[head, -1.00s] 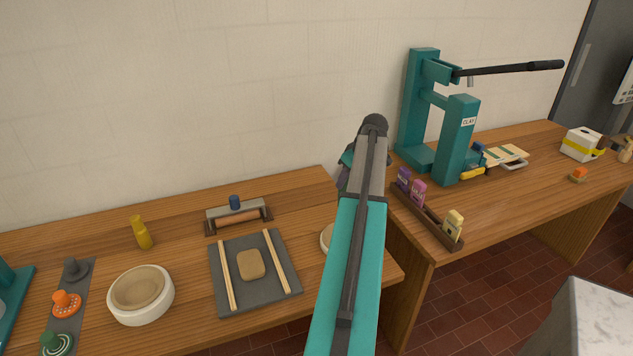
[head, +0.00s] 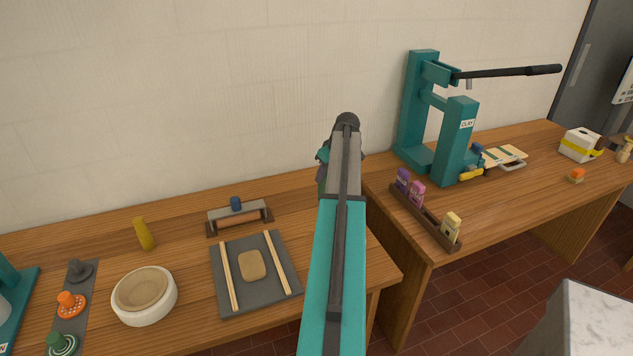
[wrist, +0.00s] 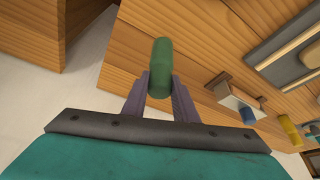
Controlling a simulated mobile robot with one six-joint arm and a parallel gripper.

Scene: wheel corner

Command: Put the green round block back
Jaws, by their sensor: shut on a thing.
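The green round block (wrist: 160,62) is in my gripper (wrist: 160,92) in the wrist view, with one purple finger on each side of it. The fingers are shut on its lower part, and its rounded end sticks out beyond them. It is above the wooden table, near a gap between two table parts. In the head view my arm hides most of the gripper and the block. A brown rack (head: 432,226) on the right table holds a purple block (head: 402,180), a pink block (head: 416,194) and a cream block (head: 451,228), with an empty stretch between pink and cream.
A teal press (head: 456,140) stands behind the rack. On the left table are a slate board (head: 285,283) with clay, a roller (head: 238,215), a yellow bottle (head: 144,234), a white bowl (head: 145,312) and a green stamp (head: 60,343). A gap separates the tables.

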